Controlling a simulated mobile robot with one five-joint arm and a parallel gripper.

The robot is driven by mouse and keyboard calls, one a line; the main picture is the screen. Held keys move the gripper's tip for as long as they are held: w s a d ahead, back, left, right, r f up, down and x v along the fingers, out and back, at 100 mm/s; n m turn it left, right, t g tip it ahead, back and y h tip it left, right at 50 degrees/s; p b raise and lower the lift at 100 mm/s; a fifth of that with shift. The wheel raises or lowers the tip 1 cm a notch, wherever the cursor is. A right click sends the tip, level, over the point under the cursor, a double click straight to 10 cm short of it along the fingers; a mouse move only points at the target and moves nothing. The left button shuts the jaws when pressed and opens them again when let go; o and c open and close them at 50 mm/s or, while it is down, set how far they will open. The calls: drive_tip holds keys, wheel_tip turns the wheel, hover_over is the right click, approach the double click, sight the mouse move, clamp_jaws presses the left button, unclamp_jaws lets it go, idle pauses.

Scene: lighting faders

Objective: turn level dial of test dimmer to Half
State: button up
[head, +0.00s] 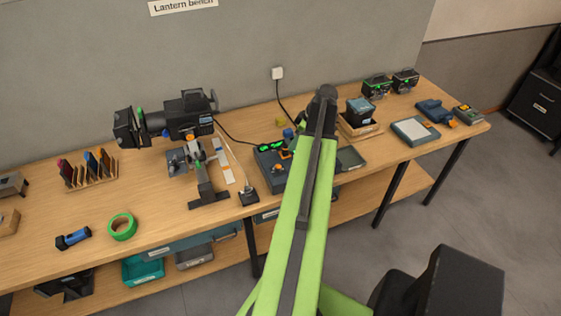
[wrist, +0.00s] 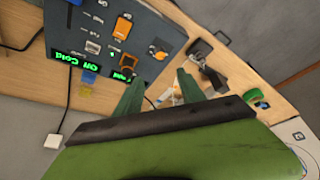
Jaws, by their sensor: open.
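The test dimmer, a dark blue-grey box, shows in the head view (head: 266,177) just left of my arm and at the upper left of the wrist view (wrist: 72,22), turned around. Its lit green display (wrist: 70,60) seems to read "ON Cold" upside down. On its panel are an orange rocker-like part (wrist: 123,27), a round orange-and-dark knob (wrist: 158,49) and an orange-framed part beside a small green display. I cannot tell which is the level dial, nor read its setting. My gripper (wrist: 160,92) is open and empty, its fingertips close to the panel's edge; my arm hides it in the head view.
A lantern (head: 185,115) on a stand is left of the dimmer. A dark block on a wooden base (head: 362,130) and a grey-framed pad (head: 415,130) are to the right. Green tape (head: 122,227) lies front left. A cable runs to a wall socket (head: 277,73).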

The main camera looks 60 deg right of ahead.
sight(278, 166)
drive_tip(key=b+x, duration=1.6)
drive_tip(key=x, duration=0.1)
drive_tip(key=shift+a+f, duration=0.1)
drive_tip(key=shift+f, duration=0.3)
drive_tip(key=shift+r, duration=0.1)
drive_tip(key=shift+c, duration=0.4)
